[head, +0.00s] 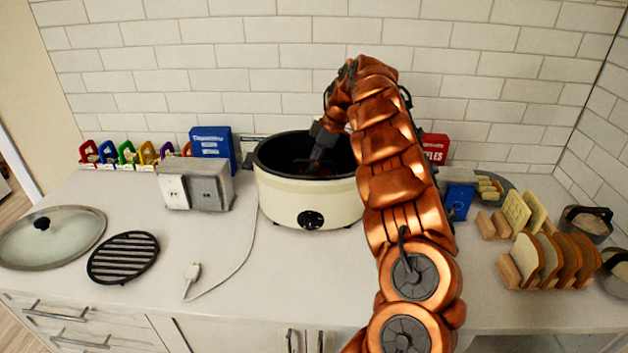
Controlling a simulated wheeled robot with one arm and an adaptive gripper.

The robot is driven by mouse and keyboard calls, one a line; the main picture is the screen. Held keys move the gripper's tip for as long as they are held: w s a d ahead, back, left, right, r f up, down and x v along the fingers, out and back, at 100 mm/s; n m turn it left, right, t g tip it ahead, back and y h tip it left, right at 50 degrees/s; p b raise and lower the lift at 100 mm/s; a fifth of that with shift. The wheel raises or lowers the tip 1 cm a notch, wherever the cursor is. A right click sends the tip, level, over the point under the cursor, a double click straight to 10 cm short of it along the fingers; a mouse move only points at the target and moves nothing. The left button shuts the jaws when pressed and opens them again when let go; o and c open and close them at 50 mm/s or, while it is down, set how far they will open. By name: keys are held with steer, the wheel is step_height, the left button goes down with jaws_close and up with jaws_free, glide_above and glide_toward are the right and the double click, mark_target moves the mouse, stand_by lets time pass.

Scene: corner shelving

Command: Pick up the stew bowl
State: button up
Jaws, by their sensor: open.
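My copper-coloured arm reaches across the counter to a cream slow cooker (302,205) with a black inner pot and a front dial. My gripper (314,165) is open and points down into the mouth of the pot. Its fingertips are dark and small, and whether they touch anything inside cannot be told. Something dark reddish shows inside the pot beside the gripper, but it is too small to name. No bowl can be made out for certain as the stew bowl. My arm hides the cooker's right side.
A glass lid (52,238) and a black round grate (123,257) lie at left. Bread racks (548,262) and a grey pot (587,226) stand at right. The front counter left of my arm holds a plug and cord.

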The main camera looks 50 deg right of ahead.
steer(key=shift+f, duration=0.15)
stand_by(0.4)
steer(key=shift+c, duration=0.3)
jaws_close()
stand_by(0.4)
